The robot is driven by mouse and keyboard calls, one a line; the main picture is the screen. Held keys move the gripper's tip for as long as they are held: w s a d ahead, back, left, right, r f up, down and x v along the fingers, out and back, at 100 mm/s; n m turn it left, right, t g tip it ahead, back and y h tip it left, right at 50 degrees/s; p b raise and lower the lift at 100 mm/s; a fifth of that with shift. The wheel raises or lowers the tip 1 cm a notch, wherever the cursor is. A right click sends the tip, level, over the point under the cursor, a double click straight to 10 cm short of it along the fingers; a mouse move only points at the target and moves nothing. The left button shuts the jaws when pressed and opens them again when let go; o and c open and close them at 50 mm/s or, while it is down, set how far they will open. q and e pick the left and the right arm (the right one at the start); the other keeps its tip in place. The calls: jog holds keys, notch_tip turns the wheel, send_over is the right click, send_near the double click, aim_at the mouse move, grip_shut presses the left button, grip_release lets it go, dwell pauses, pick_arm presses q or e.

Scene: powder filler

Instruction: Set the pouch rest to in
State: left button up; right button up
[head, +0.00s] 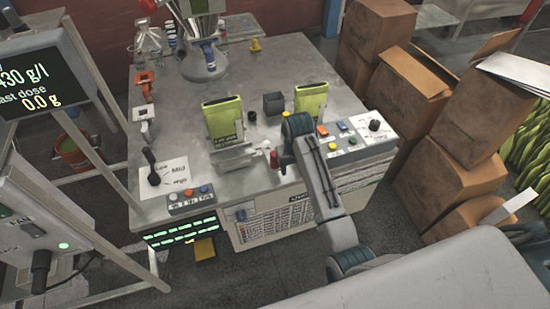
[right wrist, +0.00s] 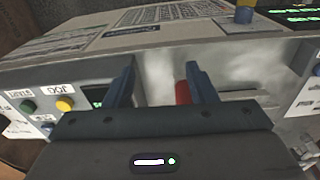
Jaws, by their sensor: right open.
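The pouch rest (head: 237,156) is a pale metal ledge on the machine's top, in front of a green pouch (head: 223,117). A red knob (head: 274,160) stands at its right end. My right gripper (head: 285,160) is beside the knob, partly hidden by my own arm. In the right wrist view, my right gripper (right wrist: 161,82) is open, with a red piece (right wrist: 183,92), likely the knob, between its fingers, closer to the right one. I cannot tell whether they touch. My left gripper is not in view.
A second green pouch (head: 311,98) and a small dark box (head: 273,103) stand further back. A button panel (head: 345,135) is to the right, and a black lever (head: 151,167) to the left. Cardboard boxes (head: 455,120) are stacked right of the machine.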

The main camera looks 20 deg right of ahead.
aim_at(275, 159)
jog(key=shift+g, duration=0.4)
jog(key=w+a+r, duration=0.1)
jog(key=w, duration=0.2)
jog(key=w+a+r, duration=0.1)
jog(key=w+r, duration=0.1)
jog(key=w+a+r, duration=0.1)
jog(key=w+r, duration=0.1)
jog(key=w, duration=0.1)
jog(key=shift+w+a+r, duration=0.15)
jog(key=shift+w+a, duration=0.1)
jog(key=shift+w, duration=0.05)
notch_tip(275, 159, down, 11)
jog(key=shift+r+p, duration=0.15)
jog(key=shift+p, duration=0.15)
jog(key=shift+c, duration=0.4)
grip_shut()
